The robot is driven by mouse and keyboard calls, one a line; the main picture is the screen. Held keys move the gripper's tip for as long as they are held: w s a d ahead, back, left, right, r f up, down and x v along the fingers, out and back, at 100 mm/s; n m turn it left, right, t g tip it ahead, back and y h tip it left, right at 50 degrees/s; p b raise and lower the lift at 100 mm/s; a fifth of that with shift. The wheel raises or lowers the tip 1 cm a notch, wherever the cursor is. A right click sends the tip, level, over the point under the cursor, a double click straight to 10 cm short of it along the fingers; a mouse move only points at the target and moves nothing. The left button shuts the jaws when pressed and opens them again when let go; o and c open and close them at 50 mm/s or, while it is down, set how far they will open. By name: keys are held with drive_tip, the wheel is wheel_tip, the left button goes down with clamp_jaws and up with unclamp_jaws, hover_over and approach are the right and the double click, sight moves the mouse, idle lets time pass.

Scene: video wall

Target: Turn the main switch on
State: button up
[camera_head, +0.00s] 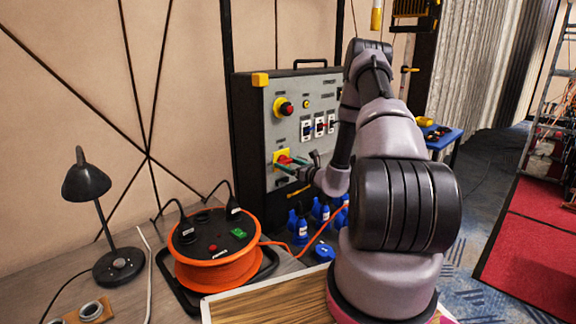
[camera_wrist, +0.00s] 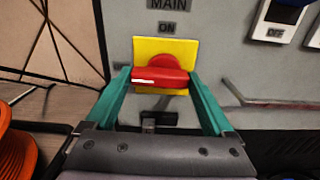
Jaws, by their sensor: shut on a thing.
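The main switch is a red rotary handle (camera_wrist: 160,77) on a yellow plate (camera_wrist: 166,47), under a label reading MAIN and ON in the wrist view. The handle lies level, across the plate. It also shows low on the grey panel in the head view (camera_head: 285,160). My gripper (camera_wrist: 162,82) has its two green fingers at the left and right ends of the handle and is shut on it. In the head view my gripper (camera_head: 290,163) reaches the panel from the right. The lower part of the plate is partly hidden by the handle.
The panel box (camera_head: 262,130) carries a red emergency button (camera_head: 284,107) and several small switches (camera_head: 319,127). An orange cable reel (camera_head: 213,275) and a black lamp (camera_head: 88,181) stand to the left.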

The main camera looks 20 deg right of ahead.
drive_tip(key=shift+m, duration=0.3)
drive_tip(key=m, duration=0.3)
drive_tip(key=shift+m, duration=0.4)
drive_tip(key=m, duration=0.4)
drive_tip(key=shift+d+r, duration=0.1)
drive_tip(key=shift+r, duration=0.05)
drive_tip(key=m, duration=0.5)
drive_tip(key=shift+d, duration=0.1)
drive_tip(key=m, duration=0.4)
drive_tip(key=shift+d, duration=0.1)
drive_tip(key=shift+m, duration=0.3)
drive_tip(key=o, duration=1.1)
